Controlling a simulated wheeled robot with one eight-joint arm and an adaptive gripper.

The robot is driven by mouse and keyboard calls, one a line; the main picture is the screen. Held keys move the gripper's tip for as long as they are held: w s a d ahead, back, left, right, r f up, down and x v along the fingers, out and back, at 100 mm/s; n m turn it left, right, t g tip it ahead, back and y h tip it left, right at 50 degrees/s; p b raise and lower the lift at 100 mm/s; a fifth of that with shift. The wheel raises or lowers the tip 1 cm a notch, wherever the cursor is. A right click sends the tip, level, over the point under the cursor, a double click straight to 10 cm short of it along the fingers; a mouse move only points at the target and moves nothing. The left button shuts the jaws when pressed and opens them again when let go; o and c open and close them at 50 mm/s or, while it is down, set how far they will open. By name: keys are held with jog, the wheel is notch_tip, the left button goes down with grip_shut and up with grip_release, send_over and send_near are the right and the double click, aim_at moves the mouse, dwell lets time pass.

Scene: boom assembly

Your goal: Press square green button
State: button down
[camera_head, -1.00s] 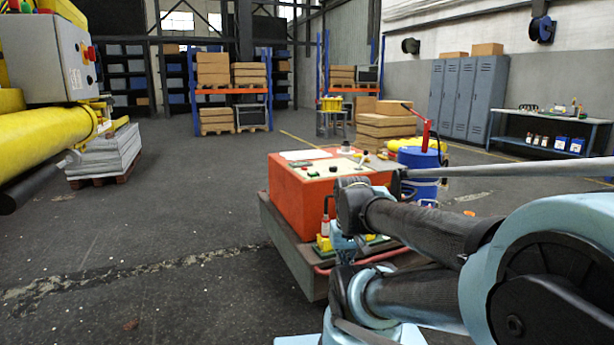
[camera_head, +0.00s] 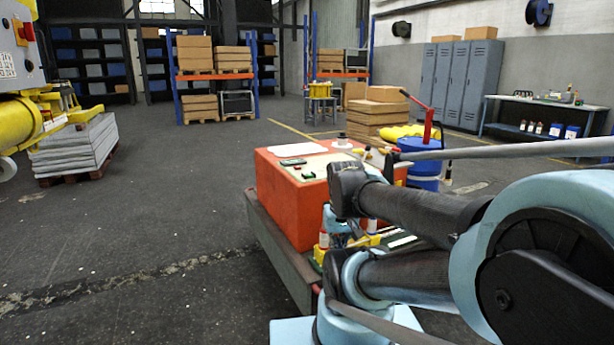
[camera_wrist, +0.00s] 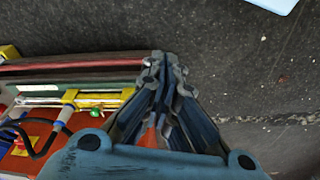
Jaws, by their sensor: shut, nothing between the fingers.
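An orange control box (camera_head: 290,203) stands in the middle of the head view, with a pale panel on top. A small green spot that may be the square green button (camera_head: 308,175) shows near the panel's front left; its shape is too small to make out. In the wrist view my gripper (camera_wrist: 163,62) is shut and empty, its fingertips over or beside the edge of the cart. Their height above it is unclear. No square green button is identifiable there. My arm hides part of the box's right side in the head view.
The box rests on a low cart (camera_head: 277,250). A blue drum (camera_head: 420,168) with a red handle stands behind it. In the wrist view, yellow fittings, a round green knob (camera_wrist: 96,113) and hoses lie left of my gripper. Open floor (camera_head: 150,215) lies at left.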

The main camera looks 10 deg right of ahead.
jog(key=shift+w, duration=0.1)
notch_tip(320, 180, up, 15)
jog(key=m+t+h, duration=0.1)
jog(key=m+t, duration=0.6)
jog(key=m, duration=0.3)
send_over(311, 175)
jog(key=shift+w+r, duration=0.15)
jog(key=shift+w, duration=0.1)
jog(key=shift+f, duration=4.4)
jog(key=shift+f, duration=0.15)
